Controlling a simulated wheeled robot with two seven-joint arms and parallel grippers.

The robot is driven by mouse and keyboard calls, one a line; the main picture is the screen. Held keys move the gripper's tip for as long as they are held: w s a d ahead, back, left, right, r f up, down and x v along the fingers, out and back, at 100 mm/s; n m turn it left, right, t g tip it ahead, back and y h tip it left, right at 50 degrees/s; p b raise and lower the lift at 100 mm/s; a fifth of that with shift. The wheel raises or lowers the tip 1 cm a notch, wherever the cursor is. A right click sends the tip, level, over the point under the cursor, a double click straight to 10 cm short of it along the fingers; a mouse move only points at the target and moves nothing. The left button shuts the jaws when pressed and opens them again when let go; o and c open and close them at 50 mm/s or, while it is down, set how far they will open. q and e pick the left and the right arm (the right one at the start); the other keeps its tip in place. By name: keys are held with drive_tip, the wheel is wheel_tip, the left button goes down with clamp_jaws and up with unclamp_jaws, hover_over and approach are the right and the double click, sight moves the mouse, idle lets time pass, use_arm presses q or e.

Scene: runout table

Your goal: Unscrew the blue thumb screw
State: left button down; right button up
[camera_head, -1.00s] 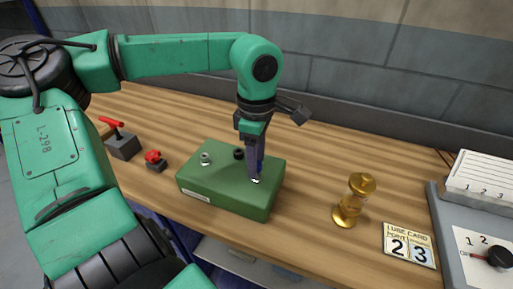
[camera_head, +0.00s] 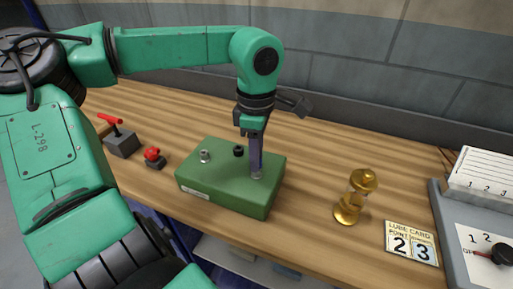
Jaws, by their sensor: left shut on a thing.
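My left gripper (camera_head: 256,176) points straight down over the right part of the green box (camera_head: 225,192). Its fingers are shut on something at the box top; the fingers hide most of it. A bluish tint shows between the fingers, so it looks like the blue thumb screw, but its shape cannot be made out. A silver screw (camera_head: 205,156) and a black knob (camera_head: 238,151) stand on the same box, to the left of the gripper. My right gripper is not in view.
A red-handled lever on a grey block (camera_head: 121,143) and a red knob (camera_head: 153,157) sit left of the box. A brass oiler (camera_head: 355,197), a lube card (camera_head: 411,243) and a grey panel with a black dial (camera_head: 501,254) are to the right. Wood is clear behind the box.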

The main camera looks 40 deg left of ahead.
use_arm(q)
drive_tip(key=n+b, duration=0.1)
drive_tip(key=n, duration=0.2)
drive_tip(key=shift+f, duration=0.2)
drive_tip(key=shift+r+n+b, duration=0.15)
drive_tip(key=shift+n+b, duration=0.15)
drive_tip(key=shift+n, duration=0.3)
drive_tip(key=shift+r, duration=0.1)
drive_tip(key=shift+n+b, duration=0.3)
drive_tip(key=shift+n, duration=0.5)
drive_tip(key=shift+f+n+b, duration=0.2)
drive_tip(key=shift+n+b, duration=0.15)
drive_tip(key=shift+n, duration=0.65)
drive_tip(key=shift+r+n, duration=0.1)
drive_tip(key=shift+n, duration=0.5)
drive_tip(key=shift+r, duration=0.1)
drive_tip(key=shift+n+b, duration=0.45)
drive_tip(key=shift+n, duration=0.35)
drive_tip(key=shift+n+b, duration=0.3)
drive_tip(key=shift+n, duration=1.2)
